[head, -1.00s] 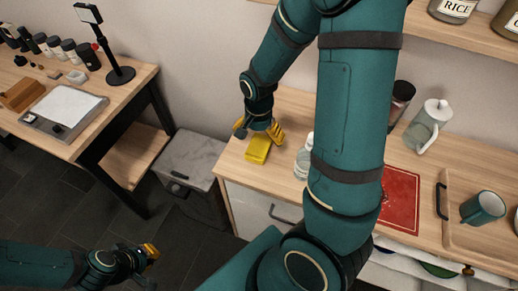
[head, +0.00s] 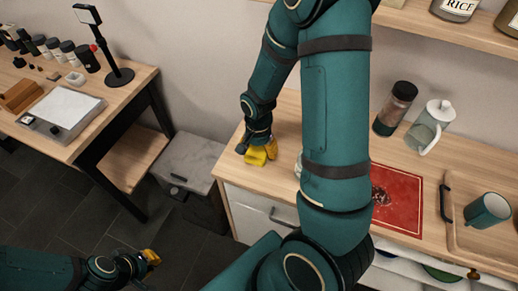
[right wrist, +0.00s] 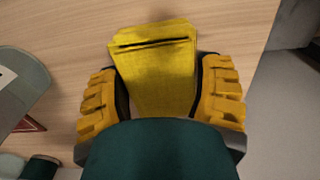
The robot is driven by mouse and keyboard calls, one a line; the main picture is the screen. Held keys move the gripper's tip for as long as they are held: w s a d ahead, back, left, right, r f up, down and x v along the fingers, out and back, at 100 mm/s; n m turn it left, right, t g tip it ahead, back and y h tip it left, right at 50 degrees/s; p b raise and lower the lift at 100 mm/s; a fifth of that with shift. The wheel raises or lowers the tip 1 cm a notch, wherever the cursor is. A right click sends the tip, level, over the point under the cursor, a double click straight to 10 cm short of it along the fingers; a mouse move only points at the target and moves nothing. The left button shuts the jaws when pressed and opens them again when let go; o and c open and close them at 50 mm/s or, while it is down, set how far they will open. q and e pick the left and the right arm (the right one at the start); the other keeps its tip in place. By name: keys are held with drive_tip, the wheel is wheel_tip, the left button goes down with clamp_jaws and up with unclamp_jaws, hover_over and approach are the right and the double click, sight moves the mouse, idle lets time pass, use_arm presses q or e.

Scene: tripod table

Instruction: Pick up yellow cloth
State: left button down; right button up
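The yellow cloth (head: 255,158) is a folded pad at the left end of the wooden counter. In the right wrist view the cloth (right wrist: 158,65) lies between the two yellow fingers of my right gripper (right wrist: 161,95), with one finger along each side. The fingers are apart, and I see no clear squeeze on the cloth. In the head view my right gripper (head: 262,149) is low over the counter, partly covering the cloth. My left gripper (head: 150,259) is at the lower left, over the floor and away from the cloth; its finger opening is unclear.
A red board (head: 400,200), a dark-lidded jar (head: 394,110), a glass pitcher (head: 430,125) and a teal mug (head: 487,210) stand to the right on the counter (head: 232,178). A grey bin (head: 190,165) is left of it. My right arm hides the counter's middle.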

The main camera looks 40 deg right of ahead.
sight(258, 148)
drive_tip(key=shift+r, duration=0.1)
wheel_tip(258, 148, up, 10)
drive_tip(key=p, duration=0.2)
drive_tip(key=shift+p, duration=0.3)
